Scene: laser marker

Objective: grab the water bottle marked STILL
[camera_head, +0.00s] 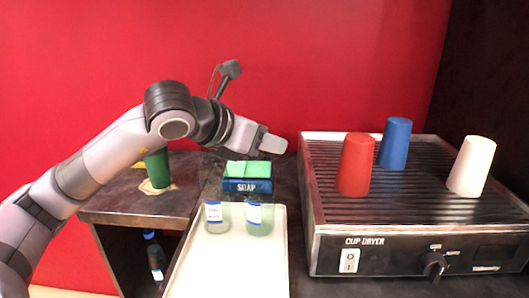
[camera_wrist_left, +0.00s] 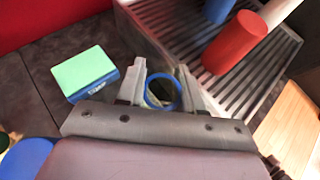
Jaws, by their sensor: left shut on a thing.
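My left gripper (camera_head: 270,143) is over the area behind the tray, near the cup dryer. In the left wrist view its fingers (camera_wrist_left: 161,70) are shut around a round thing with a blue rim (camera_wrist_left: 148,95) and a dark middle. That thing is not clear in the head view, and I cannot tell whether it is a bottle. Two greenish see-through containers, one left (camera_head: 217,221) and one right (camera_head: 261,219), stand on the tray with white and blue labels. A dark bottle (camera_head: 153,253) stands low at the left. I cannot read STILL on any label. My right gripper is not in view.
A blue SOAP box with a green top (camera_head: 247,185) sits behind the pale tray (camera_head: 240,268). The cup dryer (camera_head: 410,220) at the right bears red (camera_head: 356,165), blue (camera_head: 394,143) and white (camera_head: 470,166) cups. A green cup (camera_head: 157,168) stands on the left table.

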